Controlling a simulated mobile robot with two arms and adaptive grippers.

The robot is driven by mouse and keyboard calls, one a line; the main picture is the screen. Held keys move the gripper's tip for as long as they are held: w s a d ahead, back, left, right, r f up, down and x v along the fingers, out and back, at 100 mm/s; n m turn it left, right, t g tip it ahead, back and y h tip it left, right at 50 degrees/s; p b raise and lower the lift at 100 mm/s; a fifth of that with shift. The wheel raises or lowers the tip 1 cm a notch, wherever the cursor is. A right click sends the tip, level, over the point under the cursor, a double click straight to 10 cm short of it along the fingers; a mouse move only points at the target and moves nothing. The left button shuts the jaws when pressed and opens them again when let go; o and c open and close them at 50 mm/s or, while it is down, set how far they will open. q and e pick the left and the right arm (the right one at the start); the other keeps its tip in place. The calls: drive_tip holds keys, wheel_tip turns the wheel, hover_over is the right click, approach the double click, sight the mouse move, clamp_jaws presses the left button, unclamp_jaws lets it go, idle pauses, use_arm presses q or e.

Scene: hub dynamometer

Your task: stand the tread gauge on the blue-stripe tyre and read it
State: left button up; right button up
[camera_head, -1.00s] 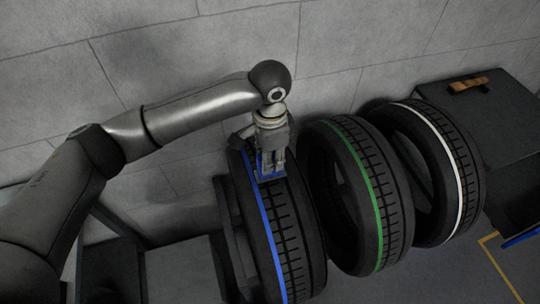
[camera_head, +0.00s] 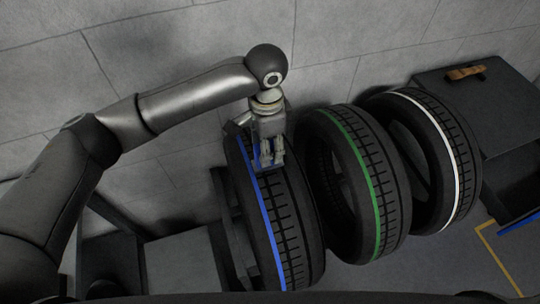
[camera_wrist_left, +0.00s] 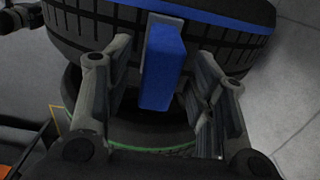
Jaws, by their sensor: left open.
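The blue-stripe tyre (camera_head: 278,225) stands upright at the near end of a row of three. The tread gauge, a blue block (camera_wrist_left: 163,65), is at the tyre's tread in the left wrist view. A grey strip runs along its side, and no readout is visible. In the head view only a little of its blue shows at the fingers. My left gripper (camera_head: 270,162) is at the top of this tyre. Its fingers (camera_wrist_left: 165,95) are open on either side of the gauge, with visible gaps. Whether the gauge stands square on the tread is hard to tell. My right gripper is not in view.
A green-stripe tyre (camera_head: 390,190) and a white-stripe tyre (camera_head: 462,170) stand close to the right. A dark cabinet (camera_head: 500,110) with an orange-brown item (camera_head: 466,73) on top is at the far right. The grey block wall (camera_head: 350,50) is behind.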

use_arm(q)
wheel_tip(320, 180, up, 11)
idle(0.3)
idle(0.7)
